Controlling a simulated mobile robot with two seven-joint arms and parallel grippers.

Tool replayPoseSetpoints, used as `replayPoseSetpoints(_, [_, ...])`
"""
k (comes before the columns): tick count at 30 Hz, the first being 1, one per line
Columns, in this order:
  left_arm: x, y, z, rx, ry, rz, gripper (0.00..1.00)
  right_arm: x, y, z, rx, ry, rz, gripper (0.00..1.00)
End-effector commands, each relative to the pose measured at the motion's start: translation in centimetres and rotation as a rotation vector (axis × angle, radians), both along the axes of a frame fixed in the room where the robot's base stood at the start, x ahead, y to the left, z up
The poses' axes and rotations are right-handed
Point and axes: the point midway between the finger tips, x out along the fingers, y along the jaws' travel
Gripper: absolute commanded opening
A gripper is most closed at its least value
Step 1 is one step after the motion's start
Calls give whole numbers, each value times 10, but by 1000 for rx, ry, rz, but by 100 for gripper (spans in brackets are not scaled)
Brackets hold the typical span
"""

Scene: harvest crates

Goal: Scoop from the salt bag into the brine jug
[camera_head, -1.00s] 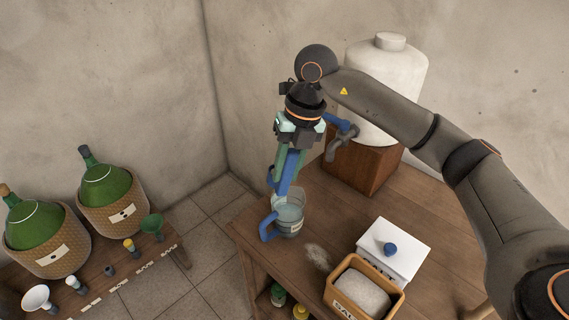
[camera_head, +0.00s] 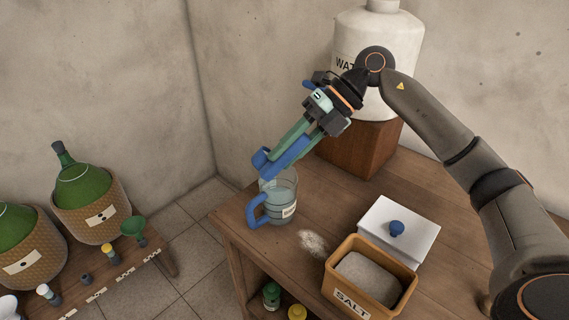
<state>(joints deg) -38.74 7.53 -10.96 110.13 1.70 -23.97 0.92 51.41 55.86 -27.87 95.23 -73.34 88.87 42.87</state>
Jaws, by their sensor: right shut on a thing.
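The brine jug (camera_head: 284,208) is clear with a blue handle and a pale label, and holds clear liquid near the table's left edge. My right gripper (camera_head: 288,153), with green fingers, comes down from the upper right, shut on a blue scoop (camera_head: 266,161). The scoop is tilted over the jug's mouth and overlaps its rim in the picture; I cannot tell whether they touch or what the scoop holds. The salt container (camera_head: 345,294), a tan open-topped holder labelled SALT, stands at the front right with whitish salt (camera_head: 372,278) inside. My left gripper is not in view.
Loose salt (camera_head: 312,243) lies on the wooden table (camera_head: 245,236) between jug and salt container. A white lid (camera_head: 415,246) with a blue knob lies behind the container. A white water tank (camera_head: 400,45) stands behind on a wooden block. A low bench with green demijohns (camera_head: 85,184) is at left.

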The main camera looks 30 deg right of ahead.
Motion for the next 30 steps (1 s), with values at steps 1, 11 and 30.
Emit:
replayPoseSetpoints(1, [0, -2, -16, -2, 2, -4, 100, 0, -2, -12, 36, -5, -3, 0])
replayPoseSetpoints(11, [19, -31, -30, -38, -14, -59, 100, -1, -8, -22, 236, -43, -2, 0])
replayPoseSetpoints(30, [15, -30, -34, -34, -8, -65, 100, -2, -11, -20, 306, -58, 0, 0])
